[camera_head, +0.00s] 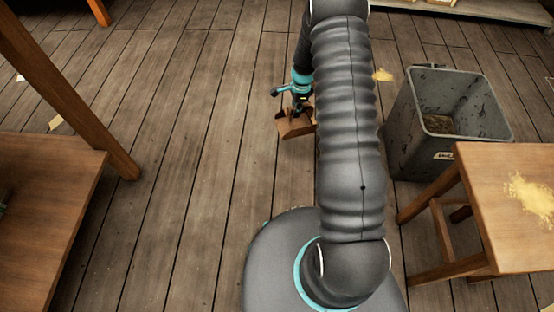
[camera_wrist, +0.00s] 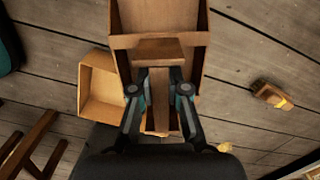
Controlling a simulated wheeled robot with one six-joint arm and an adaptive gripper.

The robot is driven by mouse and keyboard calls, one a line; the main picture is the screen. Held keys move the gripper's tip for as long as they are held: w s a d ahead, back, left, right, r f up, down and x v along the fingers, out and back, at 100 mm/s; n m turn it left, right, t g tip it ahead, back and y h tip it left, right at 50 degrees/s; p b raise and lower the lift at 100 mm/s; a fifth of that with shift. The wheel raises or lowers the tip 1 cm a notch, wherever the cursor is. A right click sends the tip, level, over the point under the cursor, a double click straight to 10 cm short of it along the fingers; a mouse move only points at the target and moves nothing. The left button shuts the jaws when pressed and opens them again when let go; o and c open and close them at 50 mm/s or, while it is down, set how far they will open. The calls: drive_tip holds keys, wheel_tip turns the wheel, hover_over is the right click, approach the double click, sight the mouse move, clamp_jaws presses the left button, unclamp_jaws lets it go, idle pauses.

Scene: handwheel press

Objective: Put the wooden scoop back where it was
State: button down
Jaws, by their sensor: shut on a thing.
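The wooden scoop (camera_wrist: 158,16) fills the top middle of the wrist view, with its tray pointing away from my gripper (camera_wrist: 158,95). The gripper's two fingers are shut on the scoop's handle, one finger on each side. In the head view the scoop (camera_head: 296,125) hangs below my gripper (camera_head: 300,106), over the plank floor left of my arm. Its height above the floor is hard to tell. Part of the scoop and gripper is hidden behind the arm in the head view.
A grey bin (camera_head: 400,130) stands right of my arm, beside a wooden table (camera_head: 490,165) with yellow dust. Another wooden table (camera_head: 45,190) is at left. The wrist view shows a wooden box (camera_wrist: 96,62) and a small brown object (camera_wrist: 270,94). Left-middle floor is clear.

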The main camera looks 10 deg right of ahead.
sight(297, 122)
drive_tip(key=f+m, duration=0.1)
drive_tip(key=d+f+m, duration=0.1)
drive_tip(key=w+d+f+m, duration=0.1)
drive_tip(key=f, duration=0.1)
drive_tip(key=shift+w+m, duration=0.1)
drive_tip(key=shift+m, duration=0.3)
drive_tip(key=shift+a+f, duration=0.1)
drive_tip(key=shift+f, duration=0.2)
drive_tip(key=s+a+f, duration=0.5)
drive_tip(key=a+f, duration=0.4)
drive_tip(key=f, duration=0.1)
drive_tip(key=shift+s+a+f, duration=0.4)
drive_tip(key=shift+f, duration=0.15)
drive_tip(key=c, duration=1.2)
unclamp_jaws()
drive_tip(key=shift+o, duration=0.2)
